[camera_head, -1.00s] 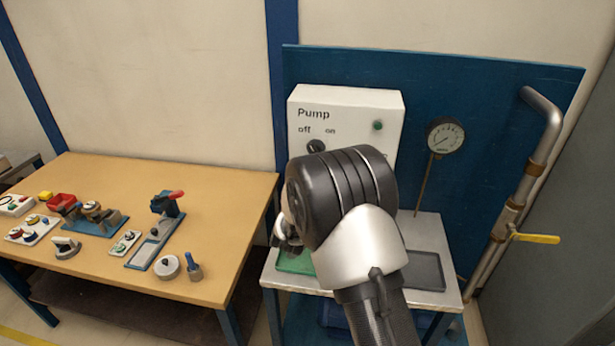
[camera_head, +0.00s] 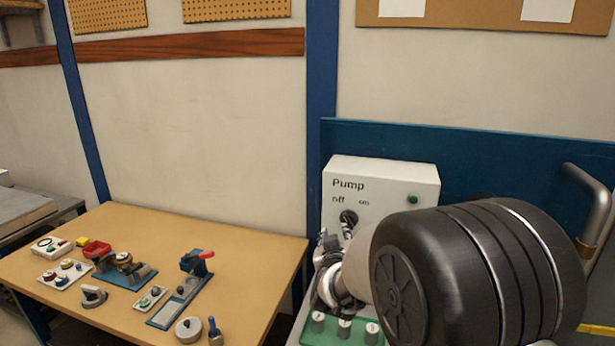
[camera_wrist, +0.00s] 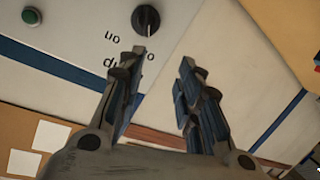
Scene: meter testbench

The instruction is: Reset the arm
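My gripper (camera_wrist: 163,65) is open in the wrist view, with nothing between its two fingers. In that view it points toward the white pump box (camera_wrist: 85,28), whose black knob (camera_wrist: 146,19) lies just past the left fingertip; I cannot tell whether they touch. In the head view my gripper (camera_head: 324,255) is partly hidden by my own dark wrist link and stands in front of the pump box (camera_head: 385,180). The box's knob (camera_head: 348,217) and green light (camera_head: 413,200) show above it.
A green tray (camera_head: 326,336) with several white-topped pieces sits below my gripper. A metal pipe (camera_head: 597,220) stands at right.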

